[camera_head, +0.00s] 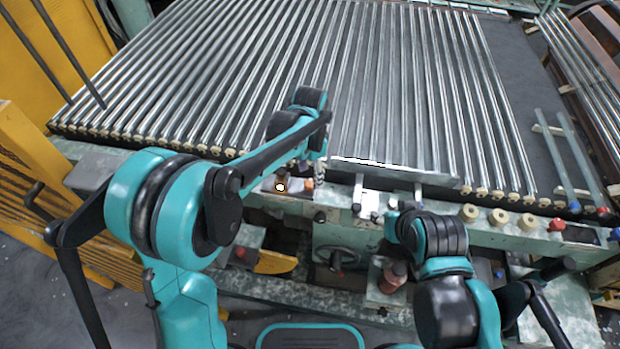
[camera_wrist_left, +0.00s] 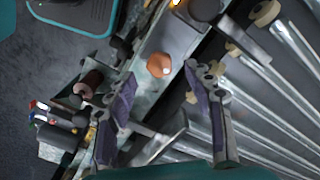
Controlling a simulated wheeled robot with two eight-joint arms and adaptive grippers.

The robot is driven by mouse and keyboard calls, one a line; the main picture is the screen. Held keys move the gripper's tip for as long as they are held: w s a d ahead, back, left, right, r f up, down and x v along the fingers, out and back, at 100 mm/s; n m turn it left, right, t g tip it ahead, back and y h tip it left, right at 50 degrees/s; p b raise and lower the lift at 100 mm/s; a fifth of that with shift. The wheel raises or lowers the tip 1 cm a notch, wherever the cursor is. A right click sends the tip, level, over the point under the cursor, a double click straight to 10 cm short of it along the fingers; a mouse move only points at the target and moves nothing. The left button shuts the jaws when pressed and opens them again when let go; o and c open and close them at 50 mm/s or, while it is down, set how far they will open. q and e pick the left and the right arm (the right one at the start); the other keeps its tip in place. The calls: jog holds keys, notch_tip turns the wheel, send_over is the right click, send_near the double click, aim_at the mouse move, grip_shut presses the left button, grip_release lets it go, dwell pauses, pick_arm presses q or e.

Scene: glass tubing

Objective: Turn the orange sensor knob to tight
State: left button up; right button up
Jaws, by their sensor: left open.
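The orange knob (camera_head: 308,184) sits on the front face of the green machine rail in the head view, just below my left gripper. It shows as a rounded orange cap (camera_wrist_left: 158,66) in the left wrist view. My left gripper (camera_head: 312,168) points down at the rail. In the wrist view its two dark-padded fingers (camera_wrist_left: 160,76) are spread apart, one on each side of the knob in the picture, with visible gaps. I cannot tell how far the fingertips are above it. My right arm is at the lower right; its fingers are not clear.
Rows of glass tubes (camera_head: 250,80) lie behind the rail (camera_head: 460,225). A lit yellow lamp (camera_head: 280,187) is left of the knob. Tan round knobs (camera_head: 499,217) and another orange-red knob (camera_head: 557,225) are farther right. A reddish fitting (camera_head: 393,275) stands below.

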aim_at(310, 182)
pick_arm(q)
notch_tip(310, 182, up, 9)
jog(key=shift+f, duration=0.2)
dwell(0.5)
